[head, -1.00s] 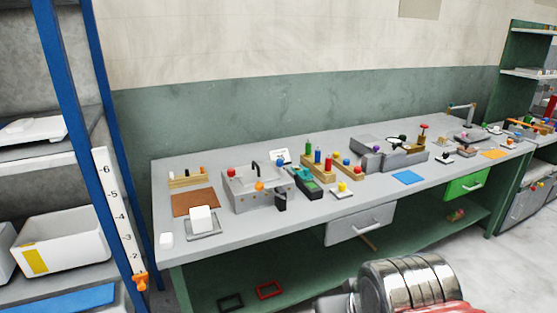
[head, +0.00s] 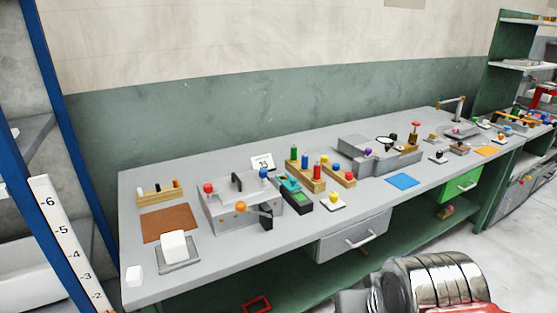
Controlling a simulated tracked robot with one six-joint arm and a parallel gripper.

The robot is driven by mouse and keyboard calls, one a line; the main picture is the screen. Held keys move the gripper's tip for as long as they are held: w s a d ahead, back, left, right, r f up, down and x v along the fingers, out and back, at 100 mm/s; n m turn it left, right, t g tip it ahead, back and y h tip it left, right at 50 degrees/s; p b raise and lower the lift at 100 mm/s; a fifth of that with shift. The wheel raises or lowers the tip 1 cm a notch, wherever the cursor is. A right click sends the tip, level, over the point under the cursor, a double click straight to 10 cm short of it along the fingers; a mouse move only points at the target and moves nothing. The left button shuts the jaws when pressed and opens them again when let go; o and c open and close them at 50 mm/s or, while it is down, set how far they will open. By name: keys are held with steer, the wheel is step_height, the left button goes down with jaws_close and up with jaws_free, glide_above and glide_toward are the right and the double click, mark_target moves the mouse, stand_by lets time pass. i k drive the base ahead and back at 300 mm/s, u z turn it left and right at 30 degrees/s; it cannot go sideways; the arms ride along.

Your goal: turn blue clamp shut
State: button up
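A grey box (head: 226,214) stands on the left part of the bench. It carries a red knob (head: 208,188), a blue knob (head: 264,173) and a black upright handle (head: 237,182) on top. An orange knob (head: 241,207) and a black lever are on its front. The blue knob is the blue part I see on this box; I cannot tell whether it is the clamp, or whether it is open or shut. My arm shows as a shiny metal cylinder (head: 430,283) at the lower right. My gripper's fingertips are not in view.
The bench (head: 300,225) runs along the wall, with a grey drawer (head: 352,236) and green drawer (head: 460,186). Wooden pegged blocks, a teal tool (head: 297,194) and a blue mat (head: 402,181) lie right of the box. A blue-posted rack (head: 52,130) stands left. Floor is clear at right.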

mark_target(262, 173)
steer(key=z, duration=0.05)
steer(key=i, duration=0.8)
steer(key=u, duration=0.5)
steer(key=i, duration=0.65)
steer(key=u, duration=0.4)
